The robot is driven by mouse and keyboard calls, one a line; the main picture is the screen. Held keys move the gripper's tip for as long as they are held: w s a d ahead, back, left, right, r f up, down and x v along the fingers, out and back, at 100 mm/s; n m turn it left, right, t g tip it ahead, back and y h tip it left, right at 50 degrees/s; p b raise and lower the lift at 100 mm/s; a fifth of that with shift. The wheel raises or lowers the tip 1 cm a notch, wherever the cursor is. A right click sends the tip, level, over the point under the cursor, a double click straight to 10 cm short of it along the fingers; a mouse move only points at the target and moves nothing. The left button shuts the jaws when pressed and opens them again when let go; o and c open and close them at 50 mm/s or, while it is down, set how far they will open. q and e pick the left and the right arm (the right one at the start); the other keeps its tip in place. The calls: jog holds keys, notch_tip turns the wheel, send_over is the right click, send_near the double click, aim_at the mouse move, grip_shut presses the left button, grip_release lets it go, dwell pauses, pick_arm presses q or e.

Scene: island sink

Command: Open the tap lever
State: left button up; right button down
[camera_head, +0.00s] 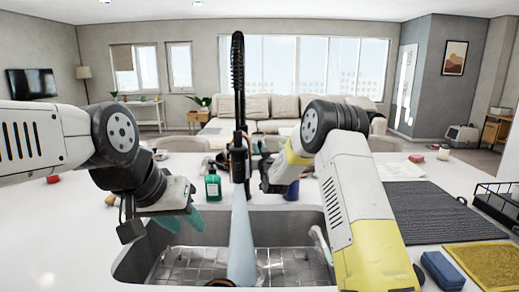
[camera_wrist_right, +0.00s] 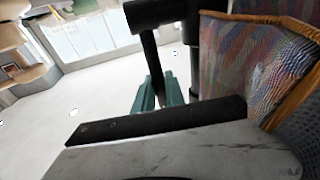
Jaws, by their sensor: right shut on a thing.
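The black tap (camera_head: 238,110) with a coiled spring hose stands upright behind the sink (camera_head: 150,262). In the right wrist view its dark column (camera_wrist_right: 185,50) rises beside my fingers. The tap lever (camera_wrist_right: 152,60) shows there as a thin dark rod running down between the teal fingers. My right gripper (camera_wrist_right: 158,93) is shut on the lever; in the head view its fingertips are mostly hidden by the wrist and the tap. My left gripper (camera_head: 182,220) hangs over the left part of the sink, empty, its teal fingers apart.
A green bottle (camera_head: 213,185) stands left of the tap. A pale blue tapered shape (camera_head: 241,245) rises in front of it. A dark mat (camera_head: 440,212), a blue sponge (camera_head: 442,270) and a yellow cloth (camera_head: 488,262) lie at right. The counter at left is mostly clear.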

jog(key=c, duration=1.4)
grip_release()
jog(key=v, duration=0.8)
jog(key=shift+w, duration=0.1)
